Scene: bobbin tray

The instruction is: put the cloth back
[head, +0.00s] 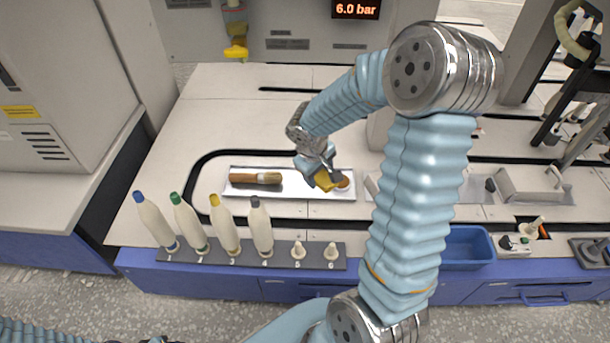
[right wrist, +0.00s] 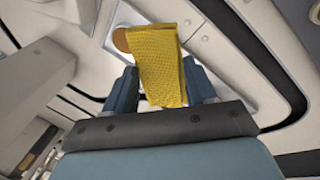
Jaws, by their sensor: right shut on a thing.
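A yellow cloth (head: 325,181) hangs in my right gripper (head: 318,170), over the right part of a shallow white tray (head: 290,190). In the right wrist view the cloth (right wrist: 157,65) sits between the two fingers of the gripper (right wrist: 165,92), which is shut on it. The cloth partly covers a round brown-orange thing (head: 344,182) at the tray's right end. A brush with a wooden handle (head: 255,178) lies in the tray's left part. I cannot tell whether the cloth touches the tray. My left gripper is not in view.
Several bobbins with coloured tips (head: 227,225) stand on a grey numbered strip (head: 281,262) in front of the tray, with two bare pegs (head: 299,250) at its right. A blue bin (head: 468,246) is at the front right. The bench behind the tray is clear at left.

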